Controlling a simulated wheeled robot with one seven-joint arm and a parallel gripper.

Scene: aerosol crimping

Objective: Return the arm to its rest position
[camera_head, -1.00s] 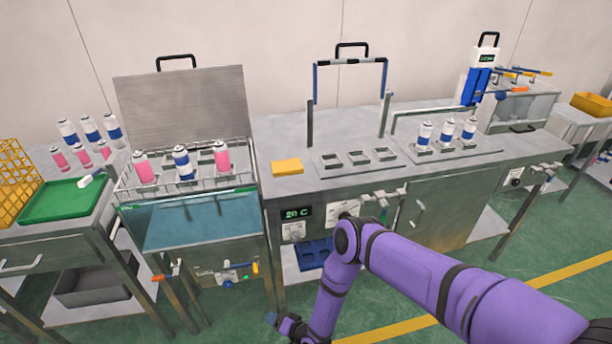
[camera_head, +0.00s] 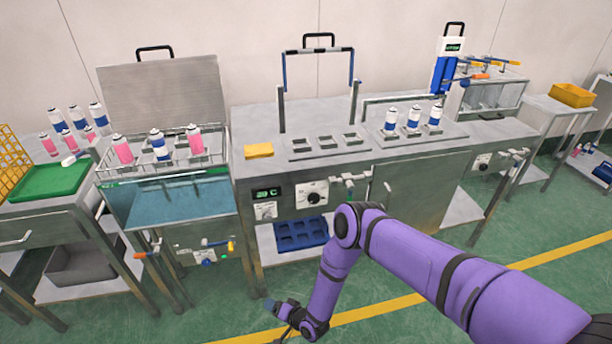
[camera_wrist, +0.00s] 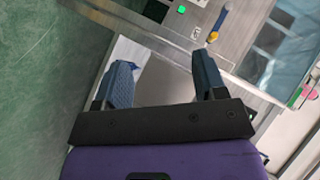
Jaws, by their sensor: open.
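My purple arm (camera_head: 425,262) reaches in from the lower right of the head view and bends down at the elbow. My gripper (camera_head: 270,306) hangs low over the green floor, in front of the workbench and apart from it. In the wrist view my gripper (camera_wrist: 165,85) shows two dark blue fingers spread wide. Nothing is between them but a view of a grey metal surface beyond.
The water bath (camera_head: 170,205) holds a wire basket with several cans. The steel bench (camera_head: 350,168) carries cans in a holder and a yellow block (camera_head: 258,150). A blue tray (camera_head: 300,233) sits on its lower shelf. Open floor (camera_head: 395,322) lies in front.

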